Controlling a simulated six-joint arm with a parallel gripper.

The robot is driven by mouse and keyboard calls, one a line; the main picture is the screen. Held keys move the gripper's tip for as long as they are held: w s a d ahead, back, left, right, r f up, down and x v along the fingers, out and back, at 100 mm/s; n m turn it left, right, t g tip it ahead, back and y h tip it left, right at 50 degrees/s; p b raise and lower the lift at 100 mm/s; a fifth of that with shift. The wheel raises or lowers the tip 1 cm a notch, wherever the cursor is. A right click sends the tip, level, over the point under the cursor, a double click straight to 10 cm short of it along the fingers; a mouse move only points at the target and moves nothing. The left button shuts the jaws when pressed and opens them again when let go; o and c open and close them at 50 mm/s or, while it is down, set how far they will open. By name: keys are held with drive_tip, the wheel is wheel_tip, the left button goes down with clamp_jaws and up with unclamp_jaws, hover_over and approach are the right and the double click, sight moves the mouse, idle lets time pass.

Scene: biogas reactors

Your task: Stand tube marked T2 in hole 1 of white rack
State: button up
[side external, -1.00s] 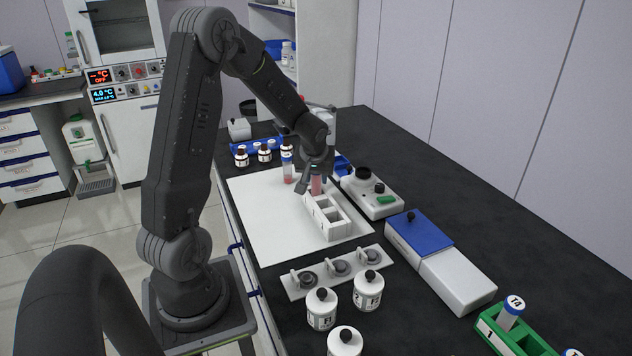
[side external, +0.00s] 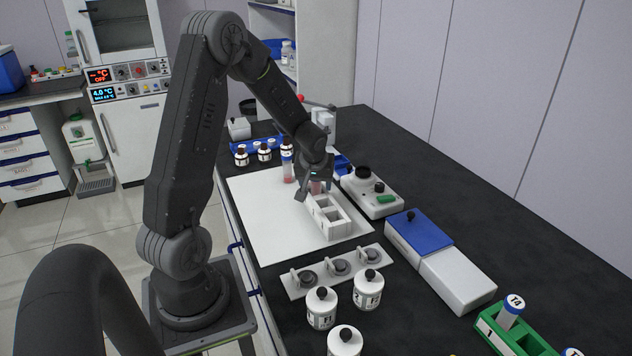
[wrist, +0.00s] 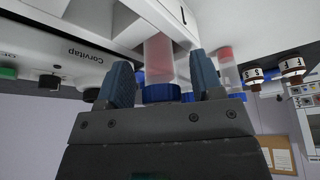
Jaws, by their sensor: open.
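The white rack (side external: 337,229) stands on the white mat, its near holes empty. A tube with pink contents (side external: 316,187) stands upright in the far-end hole. In the wrist view this tube (wrist: 159,58) runs into the rack (wrist: 120,14) beside a partly seen mark like a 1. Its blue cap (wrist: 161,93) sits between my fingers, with a gap on each side. My gripper (side external: 315,178) is open around the cap; it also shows in the wrist view (wrist: 162,85). No label on this tube is readable.
A second pink tube (side external: 288,171) stands left of my gripper, behind the rack. Brown bottles (side external: 264,155) are farther back. A white device with a green button (side external: 372,192) is close on the right. A holder with round wells (side external: 338,270) and white bottles (side external: 321,308) are in front.

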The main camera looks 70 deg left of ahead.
drive_tip(key=v, duration=1.2)
drive_tip(key=s+d+r+m+t+h, duration=0.1)
drive_tip(key=s+d+m, duration=0.3)
drive_tip(key=d, duration=0.4)
drive_tip(key=s+d+r+m+t+h, duration=0.1)
drive_tip(key=s+d+r+m, duration=0.2)
drive_tip(key=d, duration=0.5)
drive_tip(key=s+d+r+m+t+h, duration=0.1)
drive_tip(key=s+d+r+m, duration=0.3)
drive_tip(key=d, duration=0.4)
drive_tip(key=shift+s+d+m+h, duration=0.3)
drive_tip(key=shift+s+d+h, duration=0.15)
drive_tip(key=shift+s, duration=0.25)
